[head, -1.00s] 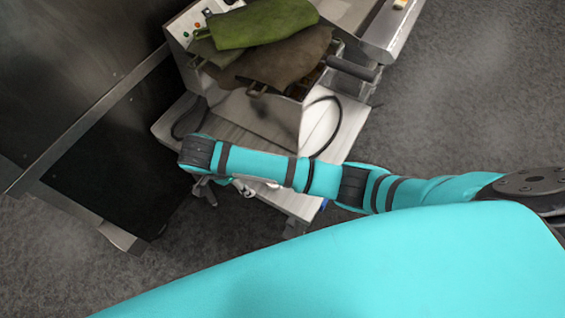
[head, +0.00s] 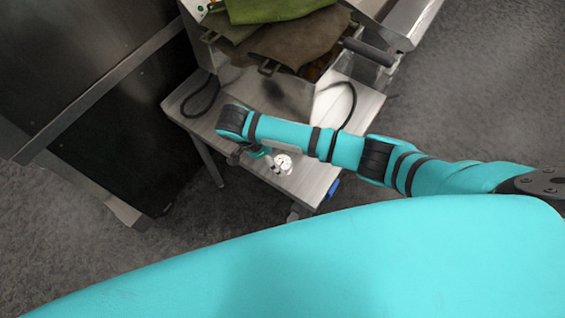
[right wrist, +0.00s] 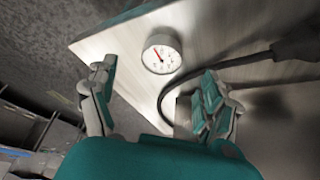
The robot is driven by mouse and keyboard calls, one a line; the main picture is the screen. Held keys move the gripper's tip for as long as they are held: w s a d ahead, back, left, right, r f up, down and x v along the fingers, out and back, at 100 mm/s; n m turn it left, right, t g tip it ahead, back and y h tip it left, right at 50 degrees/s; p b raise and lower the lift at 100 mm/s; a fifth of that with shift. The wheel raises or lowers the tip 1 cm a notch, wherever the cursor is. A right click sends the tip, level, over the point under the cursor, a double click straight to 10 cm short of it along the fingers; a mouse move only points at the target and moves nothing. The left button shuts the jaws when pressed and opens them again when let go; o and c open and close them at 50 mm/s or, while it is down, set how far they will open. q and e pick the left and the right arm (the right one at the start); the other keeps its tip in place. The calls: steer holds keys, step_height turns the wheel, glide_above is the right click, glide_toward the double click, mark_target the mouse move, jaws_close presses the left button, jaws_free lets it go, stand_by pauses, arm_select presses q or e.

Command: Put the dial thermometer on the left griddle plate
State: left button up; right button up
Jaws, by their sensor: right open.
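The dial thermometer (head: 283,164) has a round white face and lies on the pale table top, near its front edge. In the right wrist view the dial thermometer (right wrist: 161,55) shows a red needle and sits just beyond the gap between my fingertips. My right gripper (right wrist: 155,92) is open and empty, with its fingers spread apart, not touching the thermometer. In the head view my right gripper (head: 262,154) is partly hidden under my arm, just left of the thermometer. No griddle plate can be made out. My left gripper is not in view.
The pale table (head: 352,108) carries a metal appliance (head: 262,92) with green and brown cloths (head: 297,40) over it. A black cable (right wrist: 235,62) curves across the table beside the thermometer. A dark steel unit (head: 118,130) stands at the left.

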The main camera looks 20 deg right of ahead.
mark_target(280, 162)
steer(key=shift+x, duration=2.7)
steer(key=shift+w+a, duration=0.15)
steer(key=shift+a, duration=0.1)
steer(key=c, duration=1.4)
steer(key=shift+r, duration=0.1)
